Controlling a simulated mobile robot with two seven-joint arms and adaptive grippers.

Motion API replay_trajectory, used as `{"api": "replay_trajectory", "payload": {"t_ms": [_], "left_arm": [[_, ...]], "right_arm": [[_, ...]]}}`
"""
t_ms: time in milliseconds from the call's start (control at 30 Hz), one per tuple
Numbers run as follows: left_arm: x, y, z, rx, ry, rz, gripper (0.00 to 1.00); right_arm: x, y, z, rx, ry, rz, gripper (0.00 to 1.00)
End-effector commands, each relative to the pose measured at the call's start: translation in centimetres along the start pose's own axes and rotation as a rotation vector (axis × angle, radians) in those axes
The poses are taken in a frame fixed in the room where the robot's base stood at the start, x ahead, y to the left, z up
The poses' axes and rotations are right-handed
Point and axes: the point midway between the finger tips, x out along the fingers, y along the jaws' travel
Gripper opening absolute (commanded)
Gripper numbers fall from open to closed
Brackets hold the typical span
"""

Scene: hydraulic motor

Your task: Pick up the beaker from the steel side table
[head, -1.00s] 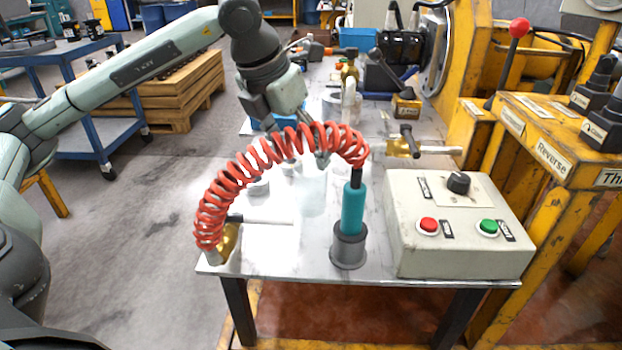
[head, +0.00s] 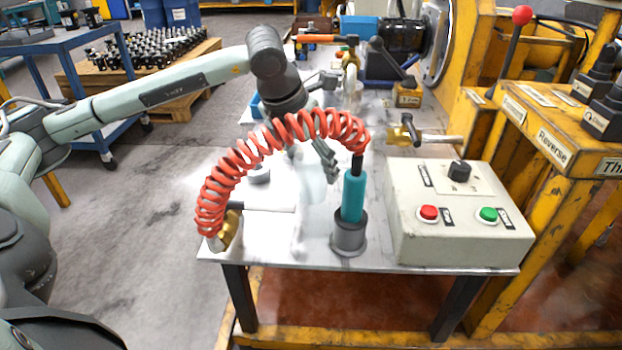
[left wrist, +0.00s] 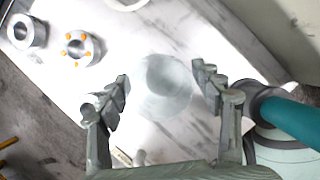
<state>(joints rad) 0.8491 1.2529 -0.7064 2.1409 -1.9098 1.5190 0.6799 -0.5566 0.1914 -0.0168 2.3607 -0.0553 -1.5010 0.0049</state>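The clear glass beaker (head: 312,188) stands on the steel side table (head: 275,240), hard to make out behind the red coiled hose in the head view. The left wrist view shows the beaker as a pale round shape (left wrist: 165,85) between my fingertips. My left gripper (head: 308,156) is open above the beaker, pointing down; part of it is hidden by the coil. In the left wrist view the two fingers of the gripper (left wrist: 161,84) are wide apart with nothing between them but the beaker below. My right gripper is in neither view.
A red coiled hose (head: 222,190) arches in front of my gripper to a teal-handled tool (head: 353,197) in a grey holder, close right of the beaker. A control box (head: 455,235) stands further right. Metal rings (left wrist: 77,48) lie left of the beaker in the wrist view.

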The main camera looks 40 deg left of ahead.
Motion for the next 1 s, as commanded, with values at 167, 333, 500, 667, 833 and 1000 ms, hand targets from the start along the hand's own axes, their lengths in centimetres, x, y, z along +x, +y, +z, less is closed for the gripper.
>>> {"api": "replay_trajectory", "payload": {"t_ms": [167, 333, 500, 667, 833, 1000], "left_arm": [[0.0, 0.0, 0.0, 0.000, 0.000, 0.000, 0.39], [-0.1, 0.0, 0.0, 0.000, -0.001, 0.000, 0.23], [-0.1, 0.0, 0.0, 0.000, -0.001, 0.000, 0.23], [-0.6, 0.0, 0.3, 0.000, -0.003, -0.001, 0.23], [-2.5, -0.1, 1.2, 0.000, -0.006, -0.001, 0.23], [-5.0, 2.1, 1.5, -0.008, -0.002, 0.007, 0.23]], "right_arm": [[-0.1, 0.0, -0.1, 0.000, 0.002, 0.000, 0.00], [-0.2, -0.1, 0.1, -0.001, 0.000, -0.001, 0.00], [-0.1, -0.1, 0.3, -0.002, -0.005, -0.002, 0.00], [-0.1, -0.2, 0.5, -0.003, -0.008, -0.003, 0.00], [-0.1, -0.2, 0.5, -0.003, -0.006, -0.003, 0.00], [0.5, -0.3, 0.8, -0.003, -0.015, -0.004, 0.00]]}}
